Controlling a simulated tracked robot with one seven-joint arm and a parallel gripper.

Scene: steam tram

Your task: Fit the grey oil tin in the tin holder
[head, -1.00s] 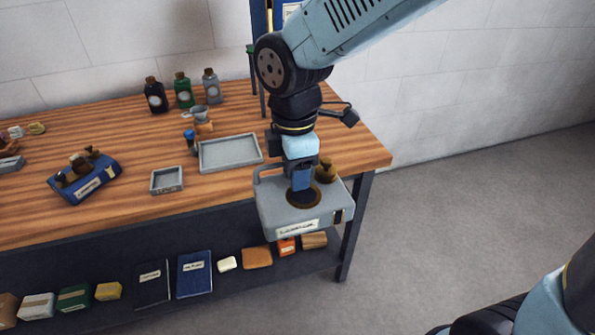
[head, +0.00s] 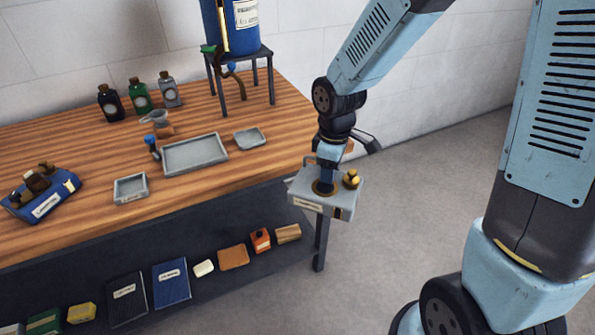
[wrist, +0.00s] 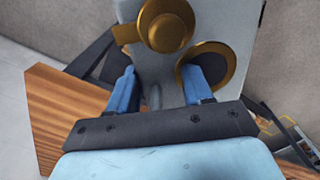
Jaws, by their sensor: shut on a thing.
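The grey oil tin (head: 325,208) is a boxy can with a pale label on its front, a brass cap and a dark round brass-rimmed patch on top. My gripper (head: 326,178) is shut on it from above and holds it off the floor, at the table's right end. In the wrist view, the tin (wrist: 236,28) fills the upper middle, and the blue fingers of my gripper (wrist: 161,90) stand on either side of a small grey part, perhaps its handle. I cannot make out a tin holder in any view.
The wooden table (head: 85,165) bears a grey tray (head: 195,154), smaller trays, bottles (head: 139,98), a blue labelled tin (head: 45,200) and a blue drum (head: 230,30) on a stand. Books and boxes line the lower shelf. The floor (head: 440,190) to the right is open.

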